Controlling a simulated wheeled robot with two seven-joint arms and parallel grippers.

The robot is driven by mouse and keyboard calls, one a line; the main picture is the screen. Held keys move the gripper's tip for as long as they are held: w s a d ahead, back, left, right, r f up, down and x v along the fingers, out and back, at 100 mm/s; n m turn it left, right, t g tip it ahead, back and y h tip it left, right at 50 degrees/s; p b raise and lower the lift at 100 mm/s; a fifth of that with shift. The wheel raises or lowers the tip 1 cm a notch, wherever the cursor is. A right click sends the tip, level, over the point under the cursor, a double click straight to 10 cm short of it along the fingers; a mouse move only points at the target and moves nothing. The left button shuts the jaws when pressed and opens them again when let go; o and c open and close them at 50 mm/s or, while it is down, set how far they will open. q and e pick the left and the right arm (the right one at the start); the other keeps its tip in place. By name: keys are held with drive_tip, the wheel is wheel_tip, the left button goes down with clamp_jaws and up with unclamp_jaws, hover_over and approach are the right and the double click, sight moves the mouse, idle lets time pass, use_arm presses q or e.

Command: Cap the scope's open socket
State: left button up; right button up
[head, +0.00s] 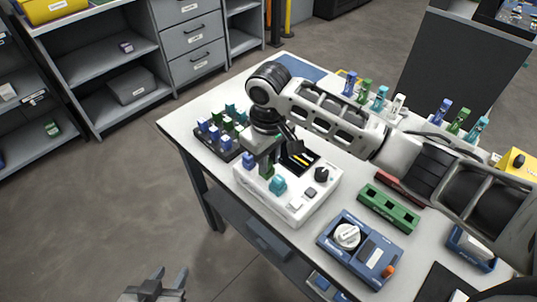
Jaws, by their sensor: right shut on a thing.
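The scope appears to be the white box (305,207) on the table, with a dark screen (300,158) and a black knob (321,174). A blue cap (249,160) and a teal cap (277,184) sit on its top. My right gripper (264,160) points down over the scope between these two, shut on a small dark green cap (267,171). Whether the green cap touches a socket cannot be told; the fingers partly hide it. My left gripper (168,281) is low at the picture's bottom left, away from the table, open and empty.
A dark rack (212,151) with blue, green and teal caps stands left of the scope. A blue device (365,250) and a green block (388,209) lie to the right. Several coloured connectors line the back edge. My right arm crosses above the table.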

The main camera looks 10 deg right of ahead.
drive_tip(key=shift+f+p, duration=0.4)
idle(0.4)
drive_tip(key=o, duration=0.9)
drive_tip(key=shift+o, duration=0.2)
drive_tip(key=shift+r, duration=3.05)
